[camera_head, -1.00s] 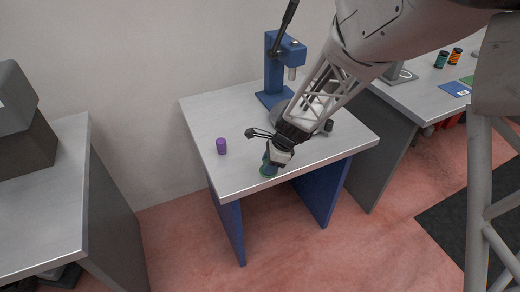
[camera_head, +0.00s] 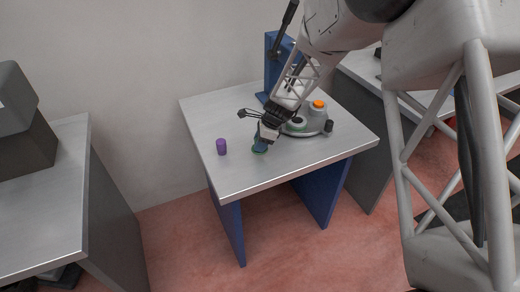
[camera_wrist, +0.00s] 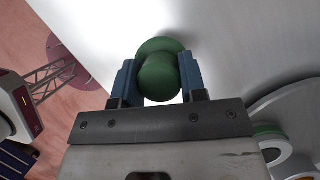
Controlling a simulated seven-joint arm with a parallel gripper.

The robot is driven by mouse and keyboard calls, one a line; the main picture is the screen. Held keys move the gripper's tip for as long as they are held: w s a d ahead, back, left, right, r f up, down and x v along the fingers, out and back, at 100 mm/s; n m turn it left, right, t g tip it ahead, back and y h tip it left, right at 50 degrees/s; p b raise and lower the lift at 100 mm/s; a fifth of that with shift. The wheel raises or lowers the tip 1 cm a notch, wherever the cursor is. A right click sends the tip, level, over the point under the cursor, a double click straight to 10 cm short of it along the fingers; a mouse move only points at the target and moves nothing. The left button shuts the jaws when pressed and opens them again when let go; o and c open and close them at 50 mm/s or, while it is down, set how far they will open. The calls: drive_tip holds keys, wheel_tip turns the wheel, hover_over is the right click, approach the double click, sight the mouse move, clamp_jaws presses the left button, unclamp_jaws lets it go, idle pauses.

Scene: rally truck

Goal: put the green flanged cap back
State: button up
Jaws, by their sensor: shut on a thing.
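The green flanged cap (camera_wrist: 160,75) is between the two blue fingers of my gripper (camera_wrist: 158,82) in the wrist view, with its wider flange on the far side from the palm. In the head view my gripper (camera_head: 262,144) is low over the small table, and the cap's green rim (camera_head: 260,150) shows just under the fingertips. I cannot tell whether the cap touches the tabletop. A grey rounded housing (camera_head: 312,122) with an orange knob (camera_head: 318,104) and a green-ringed part (camera_head: 298,123) stands right of my gripper, partly hidden by my arm.
A purple cylinder (camera_head: 221,147) stands left of my gripper on the tabletop (camera_head: 235,178). A blue press (camera_head: 271,62) stands at the back. A small dark knob (camera_head: 329,126) is at the housing's right.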

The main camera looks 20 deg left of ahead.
idle(0.3)
drive_tip(key=shift+f, duration=1.75)
drive_tip(key=o, duration=1.1)
drive_tip(key=shift+f, duration=0.15)
drive_tip(key=v, duration=1.2)
drive_tip(key=shift+r, duration=0.25)
